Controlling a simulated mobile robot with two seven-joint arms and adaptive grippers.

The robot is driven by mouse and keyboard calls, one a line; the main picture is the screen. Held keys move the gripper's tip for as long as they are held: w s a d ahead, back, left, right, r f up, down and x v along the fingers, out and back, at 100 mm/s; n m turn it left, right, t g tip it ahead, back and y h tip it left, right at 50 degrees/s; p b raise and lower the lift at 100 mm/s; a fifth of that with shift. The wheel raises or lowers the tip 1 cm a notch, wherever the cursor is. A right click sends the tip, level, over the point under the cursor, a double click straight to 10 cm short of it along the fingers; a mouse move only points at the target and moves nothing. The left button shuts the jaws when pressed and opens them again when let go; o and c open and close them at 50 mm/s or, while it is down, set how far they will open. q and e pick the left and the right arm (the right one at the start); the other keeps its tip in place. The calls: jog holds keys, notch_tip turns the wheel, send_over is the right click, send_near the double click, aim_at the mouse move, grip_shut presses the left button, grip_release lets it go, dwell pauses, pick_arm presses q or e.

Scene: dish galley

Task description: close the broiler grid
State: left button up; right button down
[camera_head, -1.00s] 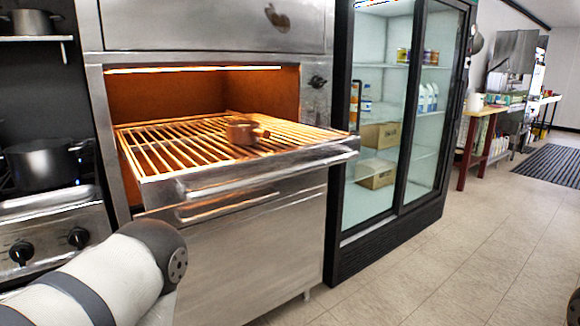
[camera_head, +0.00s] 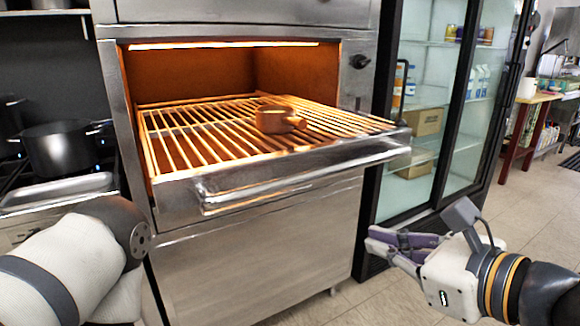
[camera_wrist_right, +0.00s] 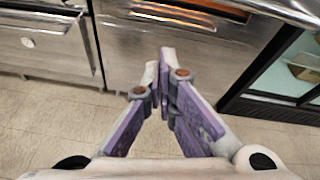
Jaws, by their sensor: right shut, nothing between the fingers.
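The broiler grid (camera_head: 190,150) is pulled out of the lit broiler opening in the head view. Its steel front with a bar handle (camera_head: 290,184) sticks out toward me. A small brown pot (camera_head: 278,120) with a short handle sits on the grid bars. My right gripper (camera_head: 372,242) is to the right of and below the grid's front, apart from it. Its purple fingers are shut and empty, and they also show in the right wrist view (camera_wrist_right: 162,68). My left arm comes in at lower left, but its gripper is not in the picture.
A glass-door fridge (camera_head: 440,110) stands right of the broiler. A stove with a dark pot (camera_head: 62,148) is on the left. A table (camera_head: 530,98) stands farther right. The tiled floor at right is clear.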

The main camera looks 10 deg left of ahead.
notch_tip(320, 180, up, 6)
jog(key=w+m+t, duration=0.1)
jog(key=w+m, duration=0.1)
pick_arm(q)
jog(key=shift+g, duration=0.8)
jog(key=s+f+b, duration=0.2)
jog(key=s+f, duration=0.1)
jog(key=shift+s+a+f+b, duration=0.1)
jog(key=shift+s+f+b, duration=0.2)
jog(key=shift+b, duration=0.1)
pick_arm(e)
send_near(317, 178)
jog(key=shift+y, duration=0.4)
jog(key=x, duration=0.7)
jog(key=shift+w+d+f, duration=0.1)
jog(key=shift+d+f, duration=0.1)
jog(key=shift+f, duration=0.05)
